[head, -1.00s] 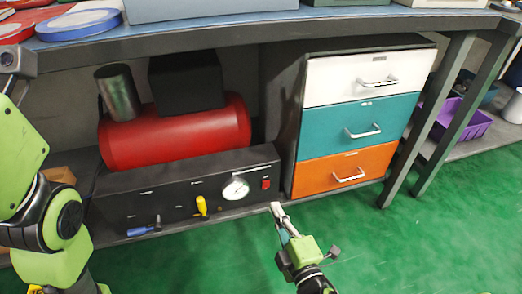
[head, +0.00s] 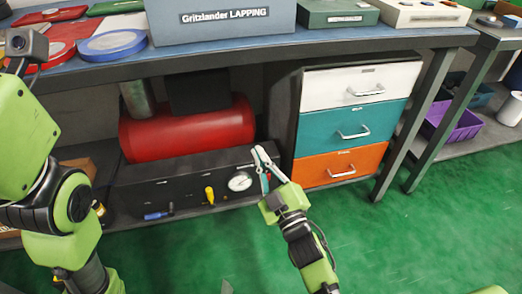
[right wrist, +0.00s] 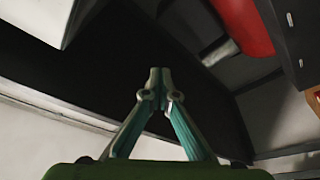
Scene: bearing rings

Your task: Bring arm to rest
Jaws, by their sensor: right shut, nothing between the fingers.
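My right gripper (head: 262,158) is in the middle of the head view, in front of the gap between the drawer cabinet and the black panel box. In the right wrist view its fingers (right wrist: 160,78) meet at the tips, with nothing between them. My left arm (head: 60,200) comes in at the left edge of the head view. Its gripper is out of view.
The workbench (head: 330,38) stands ahead, with a grey box (head: 222,18) on it. Below are a red tank (head: 190,132), a black panel box (head: 150,190) with a gauge, and drawers (head: 352,130), all shut. Green floor (head: 400,240) is open in front.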

